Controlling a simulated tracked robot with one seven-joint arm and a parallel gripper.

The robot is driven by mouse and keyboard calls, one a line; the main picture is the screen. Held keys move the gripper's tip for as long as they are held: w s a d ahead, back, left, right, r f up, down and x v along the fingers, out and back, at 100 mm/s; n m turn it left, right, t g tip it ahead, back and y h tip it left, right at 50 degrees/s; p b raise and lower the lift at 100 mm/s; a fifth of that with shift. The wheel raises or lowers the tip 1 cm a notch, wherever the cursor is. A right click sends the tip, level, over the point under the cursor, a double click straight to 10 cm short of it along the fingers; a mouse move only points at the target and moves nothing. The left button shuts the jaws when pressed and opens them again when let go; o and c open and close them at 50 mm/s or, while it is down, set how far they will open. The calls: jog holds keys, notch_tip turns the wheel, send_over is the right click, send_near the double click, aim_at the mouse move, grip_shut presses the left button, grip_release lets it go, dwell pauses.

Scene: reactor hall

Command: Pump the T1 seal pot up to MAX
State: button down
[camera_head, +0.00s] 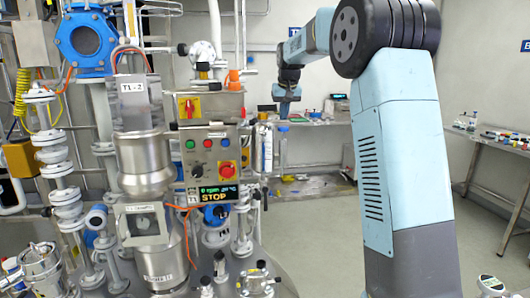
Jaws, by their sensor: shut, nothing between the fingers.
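I cannot make out for certain which vessel is the T1 seal pot, and no MAX mark is readable. A steel drive column (143,160) with a label reading T1-2 stands at the left. A slim, pale upright cylinder (263,148) stands just right of the control box; its level cannot be read. My gripper (284,108) is small in the view, at the end of my raised arm, pointing down in front of the back bench. It is shut and empty, to the right of the T1 equipment and touching nothing that I can see.
The control box (212,145) has coloured buttons, a red emergency stop and a display reading STOP. Pipes, valves and a blue-flanged sight glass (87,40) crowd the left. A cluttered bench (315,122) stands behind and a side table (490,140) at right. Floor between is clear.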

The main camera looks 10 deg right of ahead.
jog(key=shift+r, duration=1.9)
jog(key=shift+s+r, duration=0.1)
jog(key=shift+s, duration=0.2)
jog(key=s, duration=2.4)
jog(key=s+f, duration=0.6)
jog(key=s, duration=0.6)
jog(key=s+f+t, duration=0.1)
jog(key=s+f, duration=0.6)
jog(key=s, duration=0.4)
jog(key=shift+s+d+f, duration=0.15)
jog(key=shift+s+d, duration=0.05)
jog(key=shift+s, duration=0.2)
